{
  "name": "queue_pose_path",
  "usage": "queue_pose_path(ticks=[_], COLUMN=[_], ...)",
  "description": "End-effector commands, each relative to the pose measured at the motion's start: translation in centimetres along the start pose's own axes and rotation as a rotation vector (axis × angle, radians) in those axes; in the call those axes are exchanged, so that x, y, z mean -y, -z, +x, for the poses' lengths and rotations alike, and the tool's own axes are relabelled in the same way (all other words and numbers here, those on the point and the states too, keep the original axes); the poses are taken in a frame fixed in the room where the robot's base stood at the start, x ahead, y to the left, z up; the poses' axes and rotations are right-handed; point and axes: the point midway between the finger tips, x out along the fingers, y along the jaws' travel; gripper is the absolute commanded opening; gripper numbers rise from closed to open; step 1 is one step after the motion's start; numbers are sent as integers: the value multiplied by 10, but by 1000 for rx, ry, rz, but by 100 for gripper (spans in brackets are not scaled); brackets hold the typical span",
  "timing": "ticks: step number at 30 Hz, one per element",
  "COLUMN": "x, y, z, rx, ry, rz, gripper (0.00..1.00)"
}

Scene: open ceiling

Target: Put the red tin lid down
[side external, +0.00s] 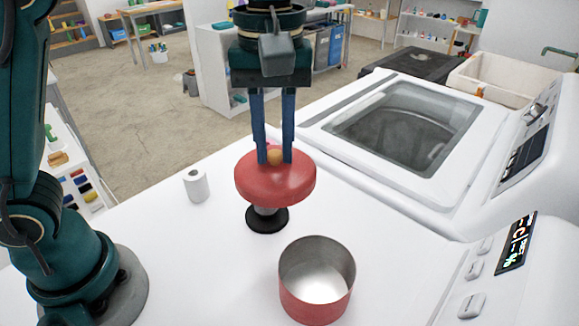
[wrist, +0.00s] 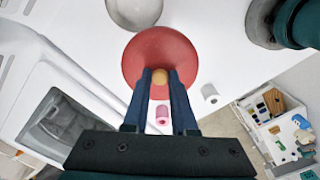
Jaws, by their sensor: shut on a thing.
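The red tin lid (side external: 275,184) is a round red disc with an orange-brown knob (side external: 275,157) on top. My gripper (side external: 274,160) is shut on that knob, its two blue fingers on either side. The lid looks level and is above a black round base with a short grey post (side external: 267,218); I cannot tell whether they touch. In the wrist view the lid (wrist: 150,50) hides this stand. The open red tin (side external: 316,287) stands in front of the lid and to its right, apart from it, and looks empty. It shows at the top of the wrist view (wrist: 136,10).
A white roll (side external: 196,185) stands on the white top (side external: 190,260) left of the lid. A pink roll (wrist: 161,114) shows below the lid in the wrist view. A washing machine (side external: 400,130) is at the right. The white top left of the tin is clear.

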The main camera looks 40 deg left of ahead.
Motion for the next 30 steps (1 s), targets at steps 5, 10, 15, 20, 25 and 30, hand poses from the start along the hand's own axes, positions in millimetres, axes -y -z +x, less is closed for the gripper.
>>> queue_pose_path(ticks=[5,10,15,20,25,30], x=[10,33,68,89,99,100], y=[17,42,68,78,81,81], z=[-10,-14,-5,4,12,17], rx=[-2,-2,3,6,8,5], ry=[-4,-3,2,3,3,1], rz=[-16,-99,55,290,539,716], gripper=[0,0,0,0,0,0])
